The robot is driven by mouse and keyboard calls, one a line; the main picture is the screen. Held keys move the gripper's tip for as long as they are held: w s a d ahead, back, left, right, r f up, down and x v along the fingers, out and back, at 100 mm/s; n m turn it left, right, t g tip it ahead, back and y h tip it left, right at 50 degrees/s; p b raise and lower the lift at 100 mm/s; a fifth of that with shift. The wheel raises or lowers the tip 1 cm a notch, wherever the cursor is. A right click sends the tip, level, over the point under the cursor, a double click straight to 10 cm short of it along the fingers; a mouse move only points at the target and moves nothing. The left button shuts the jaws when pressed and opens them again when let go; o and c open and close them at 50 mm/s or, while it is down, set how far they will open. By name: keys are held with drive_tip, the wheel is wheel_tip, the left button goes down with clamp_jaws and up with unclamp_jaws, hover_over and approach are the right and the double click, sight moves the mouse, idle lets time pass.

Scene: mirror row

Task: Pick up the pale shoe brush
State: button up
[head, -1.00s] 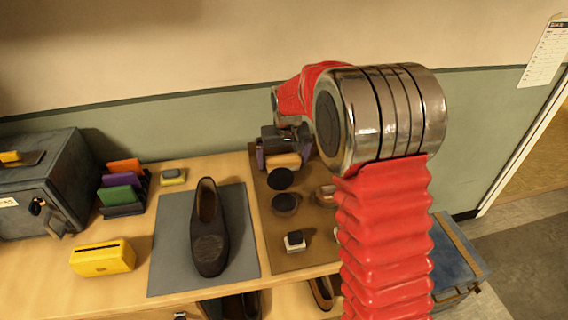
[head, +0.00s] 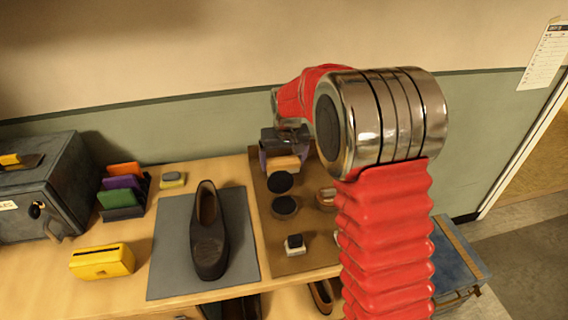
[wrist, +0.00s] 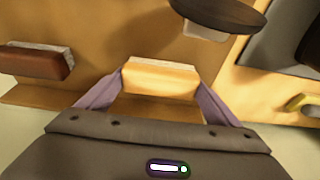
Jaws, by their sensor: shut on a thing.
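The pale shoe brush (head: 283,163) is a light wooden block at the back of the brown mat (head: 291,229). My gripper (head: 283,155) is above and around it. In the wrist view, the purple fingers of my gripper (wrist: 161,84) are shut on both ends of the pale shoe brush (wrist: 160,76), whose far side shows a whitish strip. I cannot tell whether the brush touches the mat or hangs just above it.
Dark round tins (head: 281,182) stand just in front of the brush. A reddish-brown brush (wrist: 35,62) lies to the left in the wrist view. A dark shoe (head: 209,235) rests on a grey mat (head: 169,247).

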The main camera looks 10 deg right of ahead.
sight(283, 160)
wheel_tip(283, 160, up, 10)
drive_tip(key=shift+f, duration=0.1)
idle(0.4)
drive_tip(key=o, duration=0.5)
drive_tip(key=shift+c, duration=0.2)
drive_tip(key=c, duration=0.3)
